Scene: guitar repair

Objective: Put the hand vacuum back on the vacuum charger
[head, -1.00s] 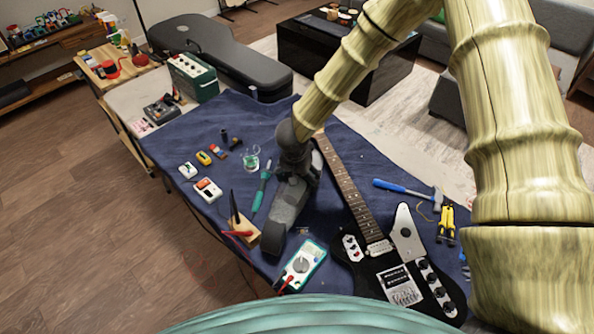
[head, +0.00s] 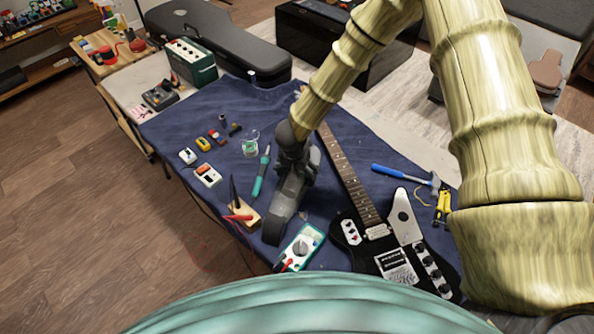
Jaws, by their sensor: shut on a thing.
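The hand vacuum (head: 284,208) is a dark grey, long-bodied tool over the blue-covered table, between the green-handled tool and the guitar. My gripper (head: 297,168) is shut on its upper end, seen from behind and above. The fingertips are partly hidden by the vacuum and my wrist. The vacuum's wide end points toward me, beside the multimeter. I cannot tell whether it touches the cloth. I cannot make out the vacuum charger in this view.
The black guitar (head: 400,262) lies right of the vacuum. A multimeter (head: 299,248), a wooden tool block (head: 243,217) and a green-handled tool (head: 262,175) lie close by. A hammer (head: 400,175) and yellow pliers (head: 443,205) are at right. A guitar case (head: 220,45) stands behind.

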